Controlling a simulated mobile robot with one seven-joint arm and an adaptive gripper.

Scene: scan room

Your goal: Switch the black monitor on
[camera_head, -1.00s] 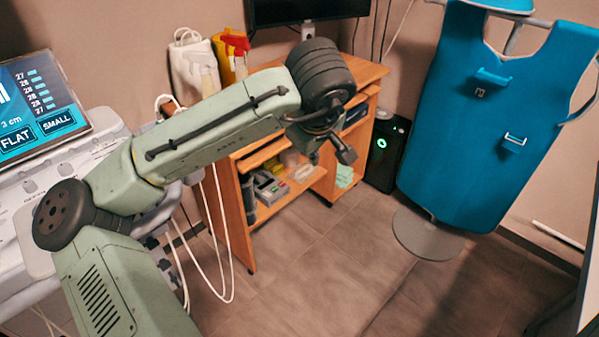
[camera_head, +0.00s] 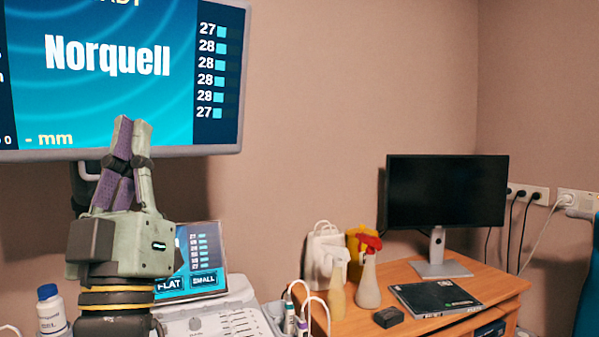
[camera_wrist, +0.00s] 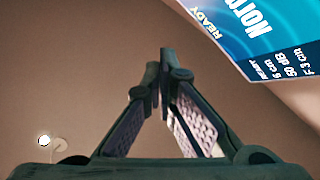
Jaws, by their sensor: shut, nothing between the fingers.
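The black monitor (camera_head: 446,190) stands on the wooden desk at the right in the head view, on a silver stand. Its screen is dark. My gripper (camera_head: 125,125) points upward at the left, in front of the lower edge of the large lit screen, well apart from the black monitor. Its fingers are shut with nothing between them. In the wrist view the fingertips (camera_wrist: 166,55) meet against the wall or ceiling, and the black monitor is not in that view.
The large lit screen (camera_head: 130,75) and a tilted touch panel (camera_head: 203,262) belong to the scanner at left. On the desk (camera_head: 400,268) are spray bottles (camera_head: 368,280), a white bag (camera_head: 322,260), a dark flat case (camera_head: 434,298) and a small black box (camera_head: 388,317). Wall sockets (camera_head: 527,193) sit right of the monitor.

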